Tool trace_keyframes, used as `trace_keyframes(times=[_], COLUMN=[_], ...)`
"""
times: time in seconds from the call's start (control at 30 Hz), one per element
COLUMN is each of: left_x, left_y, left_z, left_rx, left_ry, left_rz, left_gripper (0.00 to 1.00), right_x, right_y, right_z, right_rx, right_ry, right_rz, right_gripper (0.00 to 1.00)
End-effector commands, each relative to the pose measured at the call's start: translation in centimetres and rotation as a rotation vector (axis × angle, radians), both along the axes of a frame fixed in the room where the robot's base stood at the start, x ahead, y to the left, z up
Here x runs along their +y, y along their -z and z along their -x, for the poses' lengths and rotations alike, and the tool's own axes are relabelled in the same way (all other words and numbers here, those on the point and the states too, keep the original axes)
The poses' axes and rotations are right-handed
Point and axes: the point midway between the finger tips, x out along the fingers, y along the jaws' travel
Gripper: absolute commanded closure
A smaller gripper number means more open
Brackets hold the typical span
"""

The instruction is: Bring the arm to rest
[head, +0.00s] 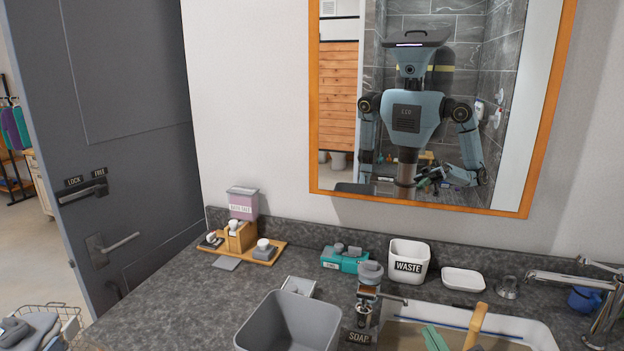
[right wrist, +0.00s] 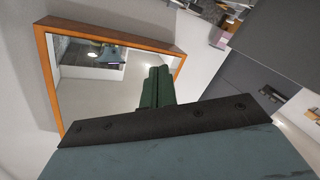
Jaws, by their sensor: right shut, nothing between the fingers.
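The green fingers of my right gripper (head: 436,339) show at the lower edge of the head view, in front of the sink. In the right wrist view, the fingers of my right gripper (right wrist: 157,86) are together, with nothing between them. My right arm is bent forward in its reflection in the mirror (head: 316,110). My left gripper is not directly in view.
A sink (head: 540,337) with a wooden handle (head: 478,322) in it lies near my right gripper. A soap dispenser (head: 370,275), grey bin (head: 262,325), waste cup (head: 408,252), white dish (head: 463,278) and tap (head: 565,280) stand on the counter (head: 190,300). A grey door (head: 120,130) is at left.

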Motion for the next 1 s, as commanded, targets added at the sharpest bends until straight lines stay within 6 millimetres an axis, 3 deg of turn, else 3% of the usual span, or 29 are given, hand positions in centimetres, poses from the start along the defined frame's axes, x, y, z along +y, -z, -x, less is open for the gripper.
trace_keyframes(times=[0.1, 0.2, 0.3, 0.43, 0.63, 1.0], left_x=[0.0, 0.0, 0.0, 0.0, 0.0, 0.0], left_y=[0.0, 0.0, 0.0, 0.0, 0.0, 1.0], left_z=[0.0, 0.0, 0.0, 0.1, 0.2, 0.6], left_rx=[0.0, 0.0, 0.0, 0.001, 0.003, 0.009], left_ry=[0.0, 0.0, 0.0, 0.0, 0.0, 0.0], left_rz=[0.0, 0.0, 0.0, 0.0, -0.001, -0.001], left_gripper=[0.64, 0.64, 0.64, 0.64, 0.64, 0.64], right_x=[-2.3, -3.1, -3.3, -3.0, -2.1, -1.8], right_y=[5.8, 9.8, 12.5, 14.9, 16.7, 27.8], right_z=[4.2, 8.2, 12.1, 16.9, 23.9, 22.1], right_rx=[0.3, 0.53, 0.719, 0.929, 1.212, 1.246], right_ry=[0.145, 0.221, 0.264, 0.291, 0.297, 0.302], right_rz=[-0.113, -0.177, -0.22, -0.262, -0.311, -0.294], right_gripper=[1.0, 1.0, 1.0, 1.0, 1.0, 1.0])
